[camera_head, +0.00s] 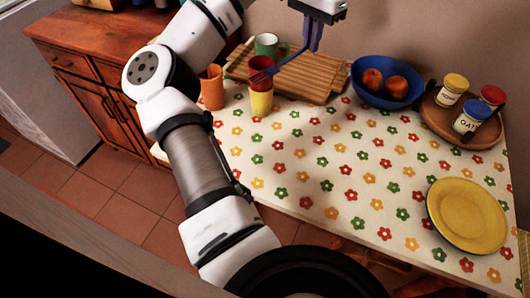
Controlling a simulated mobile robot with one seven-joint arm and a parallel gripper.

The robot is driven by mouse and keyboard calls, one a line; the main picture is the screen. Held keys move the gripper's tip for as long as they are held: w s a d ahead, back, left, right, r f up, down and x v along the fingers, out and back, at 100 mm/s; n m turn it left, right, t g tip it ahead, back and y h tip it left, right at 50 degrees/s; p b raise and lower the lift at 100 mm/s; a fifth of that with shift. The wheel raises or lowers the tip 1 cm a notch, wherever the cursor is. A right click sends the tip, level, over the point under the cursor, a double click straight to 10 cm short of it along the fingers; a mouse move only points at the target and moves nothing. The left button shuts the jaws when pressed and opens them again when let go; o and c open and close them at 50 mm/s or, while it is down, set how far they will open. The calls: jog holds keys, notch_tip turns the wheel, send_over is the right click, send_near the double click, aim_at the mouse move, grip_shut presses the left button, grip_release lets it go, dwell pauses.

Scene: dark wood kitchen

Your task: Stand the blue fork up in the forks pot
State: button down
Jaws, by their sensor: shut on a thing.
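My gripper (312,46) is at the top middle, pointing down and shut on the blue fork (288,64). The fork is tilted, and its head reaches down and left from the fingers. The head overlaps the red cup (259,64) and the yellow cup (261,103) in the picture; I cannot tell whether it touches either one. An orange cup (211,90) stands to their left. No label shows which of these is the forks pot.
A green mug (266,43) and a wooden board (306,78) are behind the cups. A blue bowl of fruit (360,94) is right of the board. A wooden tray (437,122) holds several jars, and a yellow plate (467,215) lies front right. The flowered tabletop's middle (330,165) is clear.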

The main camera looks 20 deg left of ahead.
aim_at(300, 119)
notch_tip(300, 119, down, 3)
jog(key=shift+r+b, duration=0.1)
jog(key=shift+b, duration=0.35)
notch_tip(300, 119, down, 19)
jog(key=shift+f+p, duration=0.1)
jog(key=shift+p, duration=0.85)
jog(key=c, duration=1.6)
grip_release()
jog(key=shift+o, duration=0.2)
notch_tip(300, 119, up, 12)
jog(key=b, duration=0.2)
